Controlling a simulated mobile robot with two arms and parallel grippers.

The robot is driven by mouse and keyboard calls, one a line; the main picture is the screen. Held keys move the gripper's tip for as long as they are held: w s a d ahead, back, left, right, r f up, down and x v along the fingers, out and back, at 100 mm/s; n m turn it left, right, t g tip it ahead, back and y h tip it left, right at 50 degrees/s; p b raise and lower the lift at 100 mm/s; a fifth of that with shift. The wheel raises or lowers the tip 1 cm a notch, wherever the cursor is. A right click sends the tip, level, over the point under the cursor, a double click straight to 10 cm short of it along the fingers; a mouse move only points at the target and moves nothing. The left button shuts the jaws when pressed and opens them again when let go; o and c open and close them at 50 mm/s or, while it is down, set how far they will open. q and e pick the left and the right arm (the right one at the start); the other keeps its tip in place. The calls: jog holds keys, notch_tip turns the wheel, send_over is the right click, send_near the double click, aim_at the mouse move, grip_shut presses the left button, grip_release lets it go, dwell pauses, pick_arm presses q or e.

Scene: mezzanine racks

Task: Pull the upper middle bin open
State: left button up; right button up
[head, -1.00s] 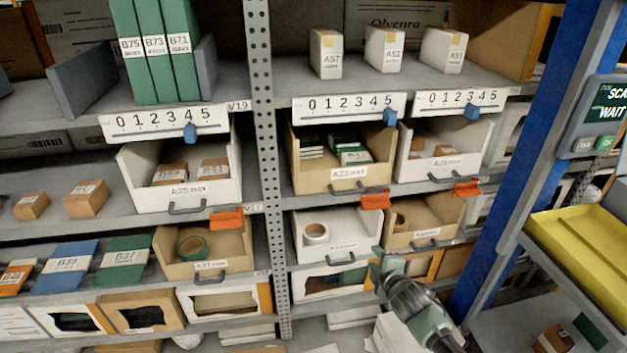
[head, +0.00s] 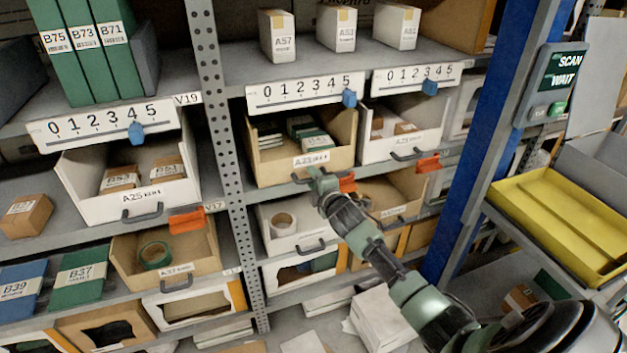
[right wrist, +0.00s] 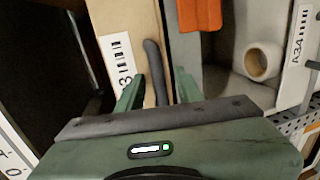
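The upper middle bin (head: 331,169) is a tan box on the upper shelf, with green and white boxes inside, a white label and a dark handle on its front. My right gripper (head: 318,178) is at this handle in the head view. In the right wrist view the handle (right wrist: 154,70) stands between the two fingertips of my right gripper (right wrist: 158,90). The fingers are spread, with a gap visible on either side of the handle. The bin's tan front (right wrist: 128,28) also shows there. My left gripper is out of view.
A white bin (head: 392,150) stands to the right and another white bin (head: 90,205) to the left. An orange tag (head: 347,184) hangs beside the handle. Below is a white bin with a tape roll (head: 283,224). A blue post (head: 490,140) and yellow tray (head: 510,205) are at right.

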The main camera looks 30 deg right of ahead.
jog(key=shift+w, duration=0.1)
grip_shut()
dwell(1.4)
